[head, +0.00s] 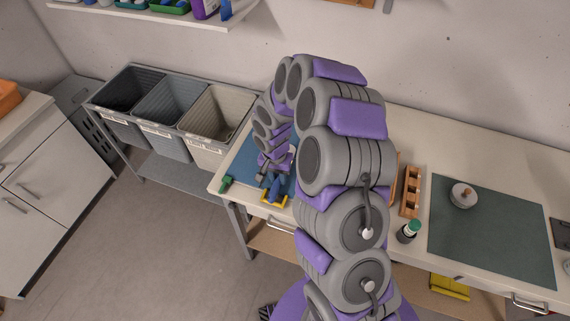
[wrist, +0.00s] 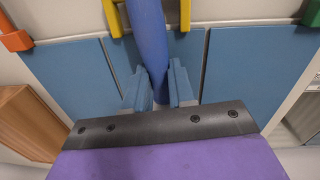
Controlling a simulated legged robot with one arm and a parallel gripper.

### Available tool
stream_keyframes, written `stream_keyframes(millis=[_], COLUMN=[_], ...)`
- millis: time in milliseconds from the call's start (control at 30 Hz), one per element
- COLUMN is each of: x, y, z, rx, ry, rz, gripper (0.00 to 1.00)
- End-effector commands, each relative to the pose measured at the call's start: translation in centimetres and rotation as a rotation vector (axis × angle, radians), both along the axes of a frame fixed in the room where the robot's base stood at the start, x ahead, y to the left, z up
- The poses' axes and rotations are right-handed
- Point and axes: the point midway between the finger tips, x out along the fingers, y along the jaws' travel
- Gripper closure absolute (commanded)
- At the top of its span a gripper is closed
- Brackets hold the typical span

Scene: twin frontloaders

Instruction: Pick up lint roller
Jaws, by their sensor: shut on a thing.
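My gripper (wrist: 159,88) is shut on a blue, rod-like handle (wrist: 150,42), which looks to be part of the lint roller. In the wrist view the handle runs from the top edge down between the two blue fingers. A yellow bracket (wrist: 114,18) shows on both sides of the handle. I cannot tell whether they touch. In the head view my gripper (head: 268,174) is low over the left end of the workbench, by the blue lint roller (head: 276,188) and the yellow bracket (head: 273,200). The roller's other end is hidden.
A blue mat (head: 243,158) lies under my gripper, with a green item (head: 226,183) at its left. Three bins (head: 216,125) stand behind left. To the right are a wooden rack (head: 410,190), a green-capped bottle (head: 409,231) and a round lidded pot (head: 463,195) on a dark mat.

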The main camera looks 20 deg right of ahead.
Motion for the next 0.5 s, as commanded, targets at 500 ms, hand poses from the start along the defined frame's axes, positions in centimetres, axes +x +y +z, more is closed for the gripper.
stream_keyframes(millis=[500], x=[0.0], y=[0.0], z=[1.6], rx=[0.0], ry=[-0.001], rz=[-0.001], gripper=[1.0])
